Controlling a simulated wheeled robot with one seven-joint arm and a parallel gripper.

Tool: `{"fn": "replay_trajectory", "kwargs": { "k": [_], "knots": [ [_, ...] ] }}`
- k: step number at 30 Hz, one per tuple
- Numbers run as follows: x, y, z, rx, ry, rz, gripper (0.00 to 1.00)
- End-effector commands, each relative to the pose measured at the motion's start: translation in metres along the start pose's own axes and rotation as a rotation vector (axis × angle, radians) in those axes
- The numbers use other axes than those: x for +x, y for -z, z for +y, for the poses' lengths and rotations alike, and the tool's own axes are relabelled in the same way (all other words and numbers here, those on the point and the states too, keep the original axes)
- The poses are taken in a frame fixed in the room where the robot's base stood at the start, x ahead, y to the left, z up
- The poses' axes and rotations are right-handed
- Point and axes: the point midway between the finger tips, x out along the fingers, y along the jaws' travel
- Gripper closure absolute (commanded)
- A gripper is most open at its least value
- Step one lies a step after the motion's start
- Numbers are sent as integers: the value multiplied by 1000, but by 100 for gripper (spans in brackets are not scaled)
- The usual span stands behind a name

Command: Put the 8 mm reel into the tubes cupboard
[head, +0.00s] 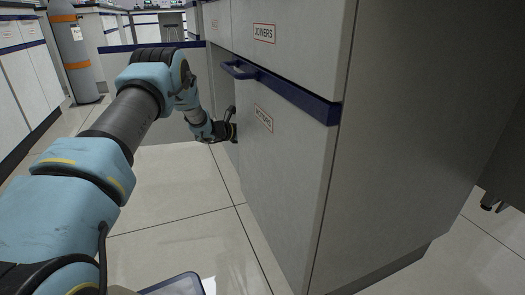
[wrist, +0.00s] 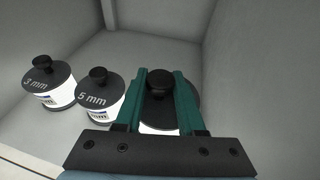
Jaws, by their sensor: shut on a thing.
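In the wrist view my gripper (wrist: 160,78) is shut on the black knob of a reel (wrist: 184,101) with a dark top and a white side. The label of this reel is hidden by my fingers, so I cannot read its size. The reel is inside a grey-walled cupboard (wrist: 150,49). I cannot tell whether its base touches the floor of the cupboard. In the head view my arm reaches in past the cabinet edge, and my fingers and the reel are hidden there.
A 5 mm reel (wrist: 97,98) stands close left of the held one, with a 3 mm reel (wrist: 50,86) further left. In the head view a door labelled MOTORS (head: 270,165) and a drawer labelled JOINERS (head: 280,40) are shut. A gas cylinder (head: 75,60) stands at the back left.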

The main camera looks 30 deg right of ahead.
Motion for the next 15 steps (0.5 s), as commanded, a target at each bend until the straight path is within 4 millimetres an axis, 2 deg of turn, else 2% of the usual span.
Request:
{"fn": "replay_trajectory", "kwargs": {
  "k": [5,10,15],
  "knots": [
    [6,19,0,0,-1,-1,100],
    [15,47,0,-1,0,-2,100],
    [16,51,1,3,-1,-3,100]
  ]
}}
